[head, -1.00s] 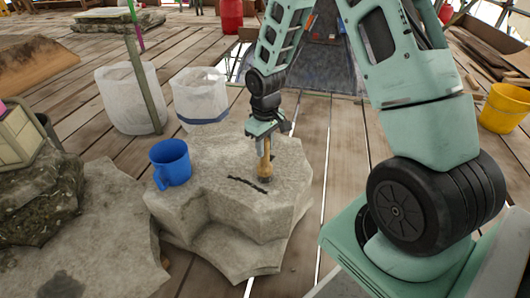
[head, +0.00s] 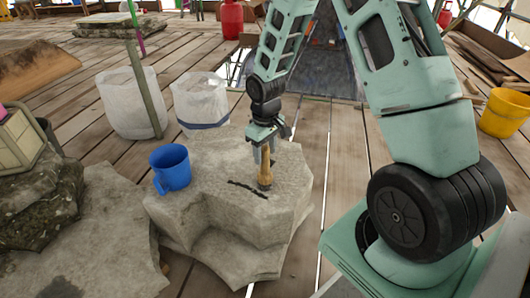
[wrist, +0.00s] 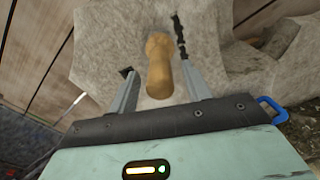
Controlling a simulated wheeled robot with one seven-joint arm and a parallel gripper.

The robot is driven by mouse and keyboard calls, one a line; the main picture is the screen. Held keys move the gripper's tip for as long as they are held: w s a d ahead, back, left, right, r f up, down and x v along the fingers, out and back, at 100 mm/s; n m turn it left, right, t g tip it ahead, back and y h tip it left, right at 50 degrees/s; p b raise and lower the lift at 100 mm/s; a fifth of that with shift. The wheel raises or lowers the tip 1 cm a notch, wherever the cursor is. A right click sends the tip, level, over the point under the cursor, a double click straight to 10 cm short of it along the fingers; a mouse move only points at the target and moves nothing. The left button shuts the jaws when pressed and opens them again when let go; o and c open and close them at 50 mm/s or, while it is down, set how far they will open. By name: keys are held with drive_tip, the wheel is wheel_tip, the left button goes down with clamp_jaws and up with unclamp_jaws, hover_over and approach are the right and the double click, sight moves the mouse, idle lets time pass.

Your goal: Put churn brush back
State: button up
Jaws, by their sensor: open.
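The churn brush (head: 265,176) stands upright on the pale stone block (head: 225,225), its tan wooden handle pointing up. It stands beside a dark jagged line on the stone. My gripper (head: 264,155) is above it, pointing down. In the wrist view, the brush's handle (wrist: 159,68) lies between the two spread fingers of my gripper (wrist: 157,75), with gaps on both sides. The brush's lower end is hard to make out.
A blue mug (head: 170,167) stands on the same stone to the left; its handle shows in the wrist view. Two whitish sacks (head: 134,102) stand behind on the planks. A yellow bucket (head: 506,112) is at the right. Rough rocks lie at the left.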

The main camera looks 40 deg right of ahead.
wheel_tip(320, 180, up, 11)
drive_tip(key=p, duration=0.4)
drive_tip(key=shift+f+p, duration=0.1)
drive_tip(key=shift+p, duration=0.2)
drive_tip(key=shift+a+r, duration=0.25)
drive_tip(key=s+a+r+n, duration=0.2)
drive_tip(key=s+a+r, duration=0.25)
drive_tip(key=a, duration=0.45)
drive_tip(key=s+a+r+n, duration=0.1)
drive_tip(key=s+a+r, duration=0.2)
drive_tip(key=s+a, duration=0.45)
drive_tip(key=s+a+r+n, duration=0.2)
drive_tip(key=s+a, duration=0.5)
drive_tip(key=s, duration=0.5)
drive_tip(key=shift+a+r+y, duration=0.2)
drive_tip(key=shift+r+y, duration=0.1)
drive_tip(key=shift+r, duration=0.25)
drive_tip(key=shift+s, duration=0.1)
wheel_tip(320, 180, up, 32)
drive_tip(key=p, duration=3.2)
drive_tip(key=shift+r, duration=0.15)
